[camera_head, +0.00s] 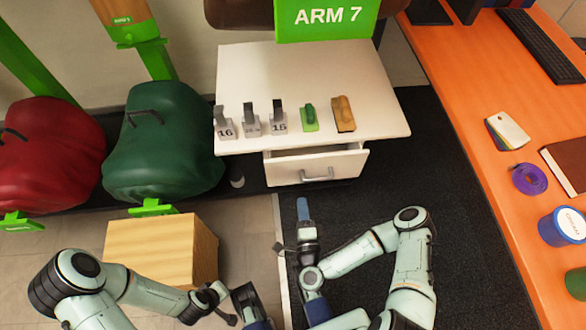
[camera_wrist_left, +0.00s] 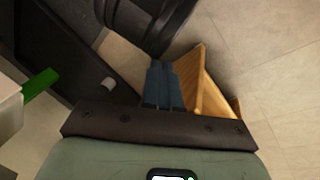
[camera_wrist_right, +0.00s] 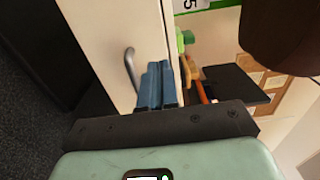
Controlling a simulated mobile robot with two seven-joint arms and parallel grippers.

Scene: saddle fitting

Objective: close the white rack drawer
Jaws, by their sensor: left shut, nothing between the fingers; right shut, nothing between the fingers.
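The white rack drawer (camera_head: 345,166) is under the white rack top and stands partly open, with a dark strip of its inside showing above the front. Its grey handle (camera_head: 317,176) faces me, and a grey handle on a pale panel also shows in the right wrist view (camera_wrist_right: 130,66). My right gripper (camera_head: 302,205) is shut and empty, just in front of the drawer and a little left of the handle. Its blue fingers show together in the right wrist view (camera_wrist_right: 156,85). My left gripper (camera_wrist_left: 161,88) is shut and empty, low near the wooden box.
The rack top (camera_head: 380,110) carries several small tools and numbered metal pieces. A wooden box (camera_head: 150,250) stands on the floor at left. Green (camera_head: 165,145) and red (camera_head: 50,155) saddle-like forms hang left. An orange desk (camera_head: 470,130) runs along the right.

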